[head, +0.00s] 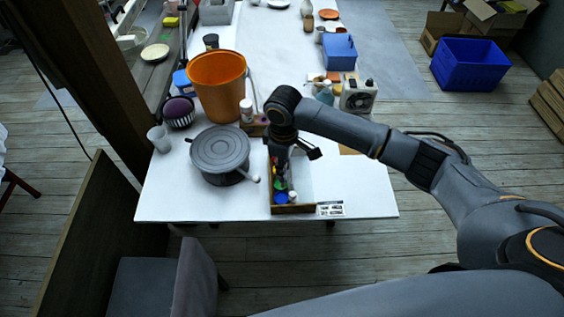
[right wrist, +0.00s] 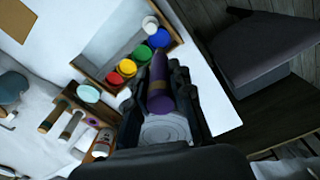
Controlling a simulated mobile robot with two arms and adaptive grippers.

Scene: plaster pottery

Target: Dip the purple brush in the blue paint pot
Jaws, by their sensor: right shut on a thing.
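My right gripper (head: 281,165) reaches down over the paint box near the table's front edge. In the right wrist view my right gripper (right wrist: 163,95) is shut on the purple brush (right wrist: 158,82), with the brush between its fingers. The blue paint pot (head: 281,197) stands in the front end of the box. In the right wrist view the blue pot (right wrist: 159,38) is just beyond the brush's visible end, beside the green pot (right wrist: 142,53). I cannot tell whether the brush touches any paint. My left gripper is not in view.
A brush rack (right wrist: 68,125) shows in the right wrist view. The table's front right is mostly clear.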

